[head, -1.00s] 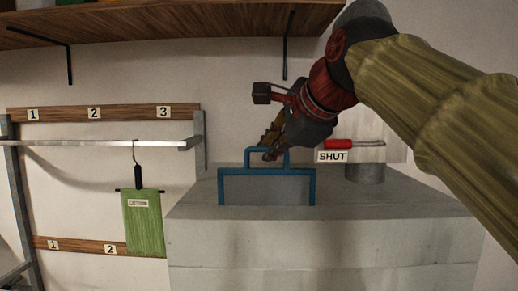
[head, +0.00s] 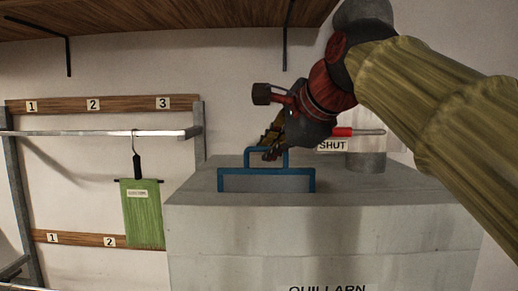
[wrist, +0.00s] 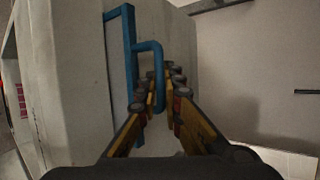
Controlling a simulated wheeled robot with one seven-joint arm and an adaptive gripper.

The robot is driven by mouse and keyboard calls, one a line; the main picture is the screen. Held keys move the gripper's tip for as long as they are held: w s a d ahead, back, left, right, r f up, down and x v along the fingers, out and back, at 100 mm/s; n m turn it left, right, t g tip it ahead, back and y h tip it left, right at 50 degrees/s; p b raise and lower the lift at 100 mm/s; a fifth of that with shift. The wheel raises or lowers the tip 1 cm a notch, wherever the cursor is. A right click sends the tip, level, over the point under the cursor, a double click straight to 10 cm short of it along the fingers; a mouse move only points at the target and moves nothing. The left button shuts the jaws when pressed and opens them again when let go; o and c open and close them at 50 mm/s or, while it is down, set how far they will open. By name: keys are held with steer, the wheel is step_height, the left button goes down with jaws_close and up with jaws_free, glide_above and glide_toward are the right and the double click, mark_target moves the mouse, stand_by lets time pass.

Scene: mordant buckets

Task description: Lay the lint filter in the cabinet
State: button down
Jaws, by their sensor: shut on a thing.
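The lint filter (head: 265,169) is a blue frame with a grey panel and a raised loop handle; in the wrist view its blue frame (wrist: 131,50) also shows. It stands upright at the top of the pale grey cabinet (head: 320,235). Its lower part is hidden below the cabinet top, seemingly in a slot. My gripper (head: 270,153) is shut on the loop handle from above, and its fingers also show in the wrist view (wrist: 160,98). The cabinet face (wrist: 75,80) fills the left of the wrist view.
A red-handled lever (head: 343,132) beside a "SHUT" label (head: 332,146) is behind the cabinet top, near a grey cylinder (head: 367,161). A green cloth (head: 143,215) hangs from a rail (head: 90,133) at left. A wooden shelf (head: 160,22) overhangs above.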

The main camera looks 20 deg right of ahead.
steer(key=shift+f+b, duration=0.55)
steer(key=shift+f, duration=0.15)
steer(key=c, duration=1.9)
jaws_free()
